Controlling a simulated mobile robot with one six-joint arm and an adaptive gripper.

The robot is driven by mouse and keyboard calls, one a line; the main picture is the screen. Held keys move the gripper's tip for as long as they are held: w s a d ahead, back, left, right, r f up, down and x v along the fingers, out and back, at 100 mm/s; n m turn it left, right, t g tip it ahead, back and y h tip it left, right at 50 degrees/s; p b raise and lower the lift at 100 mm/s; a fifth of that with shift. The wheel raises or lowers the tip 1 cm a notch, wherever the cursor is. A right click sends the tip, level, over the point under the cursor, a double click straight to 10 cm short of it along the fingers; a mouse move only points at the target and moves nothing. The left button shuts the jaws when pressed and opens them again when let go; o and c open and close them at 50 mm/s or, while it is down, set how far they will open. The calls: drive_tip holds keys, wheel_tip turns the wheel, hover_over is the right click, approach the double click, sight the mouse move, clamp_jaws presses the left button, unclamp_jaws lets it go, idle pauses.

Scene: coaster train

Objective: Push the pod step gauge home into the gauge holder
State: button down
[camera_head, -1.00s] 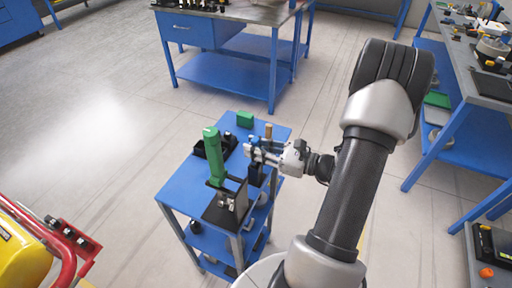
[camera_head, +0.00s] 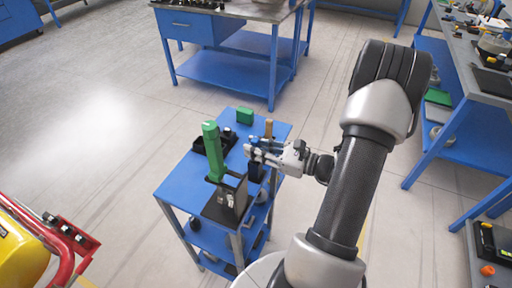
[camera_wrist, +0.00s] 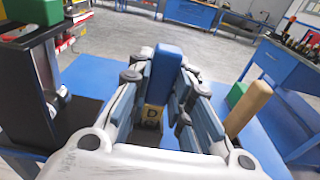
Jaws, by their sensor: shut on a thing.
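My gripper (camera_head: 254,151) reaches over the blue cart from the right. In the wrist view its two fingers (camera_wrist: 160,88) are closed on a blue upright block, which I take to be the pod step gauge (camera_wrist: 167,65). A dark block, seemingly the gauge holder (camera_head: 256,172), stands under the gripper in the head view. The fingers hide the gauge's lower end, so I cannot tell how deep it sits.
On the cart top (camera_head: 178,188), a green-handled device (camera_head: 214,150) on a black stand is left of my gripper. A tan peg (camera_wrist: 248,108) and a green block (camera_head: 245,117) stand close by. A black tray (camera_head: 202,146) lies behind the device. A blue workbench (camera_head: 235,65) stands beyond.

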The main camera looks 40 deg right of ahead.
drive_tip(key=shift+f+b, duration=0.4)
drive_tip(key=shift+f, duration=0.3)
drive_tip(key=c, duration=1.4)
unclamp_jaws()
drive_tip(key=shift+o, duration=0.2)
drive_tip(key=o, duration=0.8)
drive_tip(key=shift+p+v, duration=0.6)
drive_tip(key=shift+v, duration=2.95)
